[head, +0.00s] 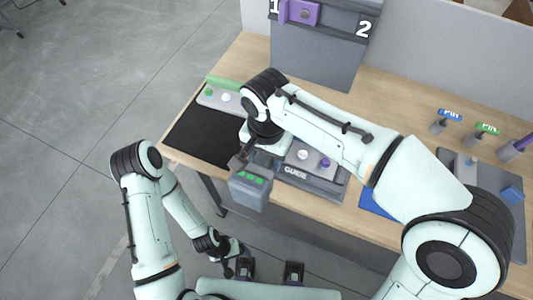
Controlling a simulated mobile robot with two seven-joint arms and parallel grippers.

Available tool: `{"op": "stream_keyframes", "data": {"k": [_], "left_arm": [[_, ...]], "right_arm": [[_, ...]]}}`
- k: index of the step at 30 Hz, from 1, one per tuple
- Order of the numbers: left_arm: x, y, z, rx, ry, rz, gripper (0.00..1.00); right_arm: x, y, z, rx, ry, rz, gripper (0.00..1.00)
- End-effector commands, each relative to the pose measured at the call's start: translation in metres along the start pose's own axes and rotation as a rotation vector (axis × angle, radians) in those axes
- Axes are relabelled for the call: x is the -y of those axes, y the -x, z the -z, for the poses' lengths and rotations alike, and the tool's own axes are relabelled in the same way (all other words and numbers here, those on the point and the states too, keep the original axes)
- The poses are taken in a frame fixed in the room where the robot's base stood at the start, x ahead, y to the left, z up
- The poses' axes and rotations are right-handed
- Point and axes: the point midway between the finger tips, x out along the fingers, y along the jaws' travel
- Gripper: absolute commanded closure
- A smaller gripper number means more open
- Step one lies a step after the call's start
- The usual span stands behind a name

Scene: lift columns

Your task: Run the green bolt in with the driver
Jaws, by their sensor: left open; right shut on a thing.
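My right gripper (240,160) is shut on a grey block-like tool with green bars (250,187), which looks like the driver. It is at the table's front edge, beside the dark plate marked GUIDE (322,184). A small round green head (209,92) shows on a grey strip at the table's left end; I cannot tell if it is the green bolt. My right arm hides part of the fixture and the tool's tip. My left gripper (230,264) is open and empty, low in front of the table.
A black mat (192,136) covers the table's left end. White (303,154) and purple (326,163) heads show on the guide fixture. Blue, green and purple handled pieces stand at the right. A grey panel numbered 1 and 2 (318,50) stands at the back.

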Motion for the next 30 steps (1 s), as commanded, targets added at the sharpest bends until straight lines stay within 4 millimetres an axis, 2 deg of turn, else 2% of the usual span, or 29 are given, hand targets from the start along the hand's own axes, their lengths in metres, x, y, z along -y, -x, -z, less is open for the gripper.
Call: {"op": "stream_keyframes", "data": {"k": [30], "left_arm": [[0.003, -0.006, -0.002, 0.003, 0.001, 0.001, 0.20]], "right_arm": [[0.000, -0.009, 0.000, -0.002, 0.000, 0.003, 1.00]]}}
